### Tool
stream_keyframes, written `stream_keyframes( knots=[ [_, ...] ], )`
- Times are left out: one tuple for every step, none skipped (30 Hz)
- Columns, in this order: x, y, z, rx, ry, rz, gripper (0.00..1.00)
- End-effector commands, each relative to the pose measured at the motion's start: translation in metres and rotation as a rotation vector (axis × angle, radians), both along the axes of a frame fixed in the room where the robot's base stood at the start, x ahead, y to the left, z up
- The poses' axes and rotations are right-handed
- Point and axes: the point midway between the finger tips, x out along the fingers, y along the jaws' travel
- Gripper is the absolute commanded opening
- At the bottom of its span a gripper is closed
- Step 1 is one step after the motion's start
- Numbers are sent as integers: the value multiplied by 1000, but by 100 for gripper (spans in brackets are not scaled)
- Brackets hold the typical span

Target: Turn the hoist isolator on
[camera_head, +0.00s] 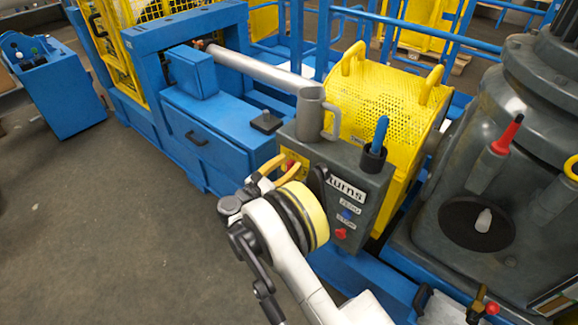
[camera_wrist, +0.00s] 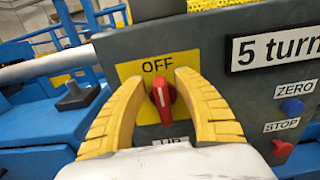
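The hoist isolator is a red rotary knob (camera_wrist: 163,96) on a yellow plate (camera_wrist: 128,70) marked OFF, on the front of a grey control box (camera_head: 350,180). The knob stands near upright with a pale line on it, its top towards the word OFF. My gripper (camera_wrist: 162,78) is in front of the plate, with its yellow fingers spread on either side of the knob. The fingers look apart from the knob; the exact depth gap cannot be told.
The box carries a "5 turns" label (camera_wrist: 275,48), a blue ZERO button (camera_wrist: 292,106) and a red STOP button (camera_wrist: 282,148). A grey mug (camera_head: 311,117) and a blue-handled tool (camera_head: 380,132) are on top. A yellow mesh guard (camera_head: 375,95) stands behind. Open floor (camera_head: 110,220) lies left.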

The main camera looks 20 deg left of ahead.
Motion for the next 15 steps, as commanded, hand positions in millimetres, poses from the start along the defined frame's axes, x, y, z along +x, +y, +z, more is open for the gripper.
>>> stream_keyframes(
  knots=[
    [0,0,0,0,0,0,38],
    [0,0,0,0,0,0,38],
    [0,0,0,0,0,0,38],
    [0,0,0,0,0,0,38],
    [0,0,0,0,0,0,38],
    [0,0,0,0,0,0,34],
    [0,0,0,0,0,0,24],
    [0,0,0,0,0,0,15],
    [0,0,0,0,0,0,3],
    [0,0,0,0,0,0,0],
    [0,0,0,0,0,-1,0],
    [0,0,0,0,0,-1,0],
    [0,0,0,0,0,-1,0],
    [0,0,0,0,0,-1,0],
    [0,0,0,0,0,-1,0]
  ],
)
